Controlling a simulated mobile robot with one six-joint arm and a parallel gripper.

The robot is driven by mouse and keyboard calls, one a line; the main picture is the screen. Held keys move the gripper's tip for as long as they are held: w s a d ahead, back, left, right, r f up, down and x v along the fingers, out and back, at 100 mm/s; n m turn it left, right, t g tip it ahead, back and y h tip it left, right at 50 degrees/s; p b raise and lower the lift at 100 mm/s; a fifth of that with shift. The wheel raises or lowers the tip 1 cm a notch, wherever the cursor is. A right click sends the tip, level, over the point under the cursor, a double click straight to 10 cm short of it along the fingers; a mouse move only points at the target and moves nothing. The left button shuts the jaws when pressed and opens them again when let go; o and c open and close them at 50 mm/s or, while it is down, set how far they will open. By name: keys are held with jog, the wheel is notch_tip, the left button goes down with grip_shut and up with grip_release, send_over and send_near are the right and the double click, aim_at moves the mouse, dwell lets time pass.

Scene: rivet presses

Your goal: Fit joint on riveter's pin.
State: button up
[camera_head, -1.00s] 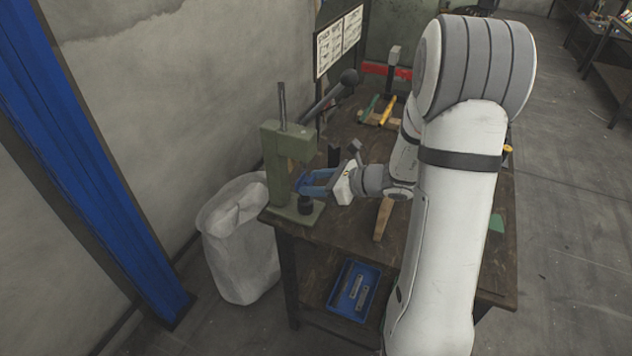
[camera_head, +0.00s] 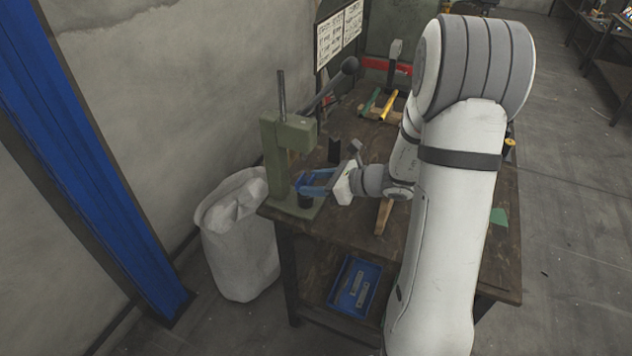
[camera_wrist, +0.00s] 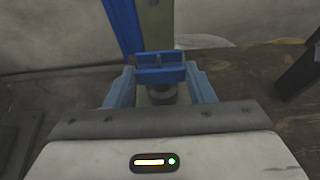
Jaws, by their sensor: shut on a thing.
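The riveter (camera_head: 275,158) is a green press with a long lever, at the table's left corner in the head view. Its dark round lower post (camera_head: 306,201) stands on the base; it shows in the wrist view (camera_wrist: 162,95) below and between my fingers. My gripper (camera_head: 302,188) reaches into the press from the right, its blue fingertips close above the post. In the wrist view the fingertips (camera_wrist: 160,68) are closed together on a small thin thing, apparently the joint (camera_wrist: 158,60). The fingertips hide most of it. I cannot tell whether it touches the pin.
The wooden table (camera_head: 345,225) carries a wooden piece (camera_head: 383,215) and colored tools (camera_head: 381,104) further back. A blue tray (camera_head: 355,287) with metal parts sits on the lower shelf. A white sack (camera_head: 238,240) stands left of the table, near the wall.

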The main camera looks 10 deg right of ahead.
jog(key=o, duration=1.1)
jog(key=shift+r, duration=0.1)
notch_tip(320, 180, up, 10)
jog(key=shift+f+p, duration=0.1)
jog(key=shift+p, duration=0.45)
